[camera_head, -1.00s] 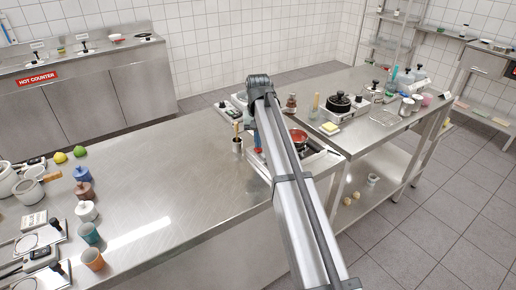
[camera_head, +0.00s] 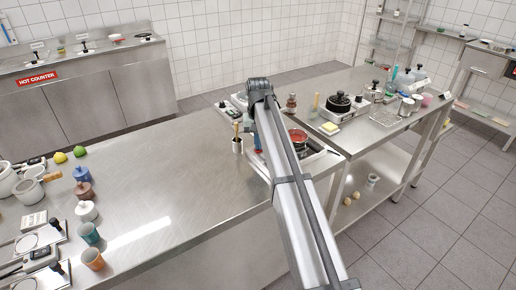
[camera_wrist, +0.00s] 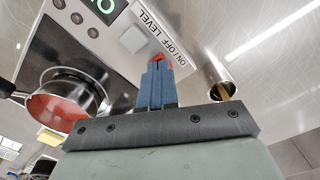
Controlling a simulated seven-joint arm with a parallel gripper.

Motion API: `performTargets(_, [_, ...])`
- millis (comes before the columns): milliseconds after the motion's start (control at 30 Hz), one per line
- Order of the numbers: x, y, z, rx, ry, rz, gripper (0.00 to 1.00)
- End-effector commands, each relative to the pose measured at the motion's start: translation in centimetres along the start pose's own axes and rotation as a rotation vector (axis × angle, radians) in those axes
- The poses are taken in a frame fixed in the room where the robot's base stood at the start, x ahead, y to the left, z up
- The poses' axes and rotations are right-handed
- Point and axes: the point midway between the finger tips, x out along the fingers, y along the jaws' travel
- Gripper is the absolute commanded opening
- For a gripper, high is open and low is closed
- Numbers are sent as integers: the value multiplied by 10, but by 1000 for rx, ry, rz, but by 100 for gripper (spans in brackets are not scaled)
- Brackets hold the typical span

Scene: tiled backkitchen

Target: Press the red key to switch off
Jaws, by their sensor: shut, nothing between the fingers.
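The red key (camera_wrist: 161,58) shows in the wrist view at the tips of my gripper, beside the "ON/OFF LEVEL" lettering on the cooker's steel panel (camera_wrist: 150,20). My gripper (camera_wrist: 157,70) has blue fingers closed together with nothing between them. The fingertips overlap the lower part of the key; I cannot tell whether they touch or press it. A green-lit display (camera_wrist: 103,8) is partly visible at the top edge. In the head view my arm covers much of the cooker (camera_head: 318,158), and the key cannot be made out there.
A pan with red contents (camera_wrist: 62,108) sits on the cooker left of my fingers. A steel cylindrical holder (camera_wrist: 222,90) with a wooden handle stands close on the right; it also shows in the head view (camera_head: 238,146). The counter left of it (camera_head: 170,190) is mostly clear.

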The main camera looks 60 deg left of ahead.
Motion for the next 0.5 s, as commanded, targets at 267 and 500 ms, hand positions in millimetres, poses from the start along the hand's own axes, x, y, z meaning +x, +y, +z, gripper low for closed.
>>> performTargets(267, [-16, 0, 0, 0, 0, 0, 0])
performTargets(500, [-32, 0, 0, 0, 1, 0, 0])
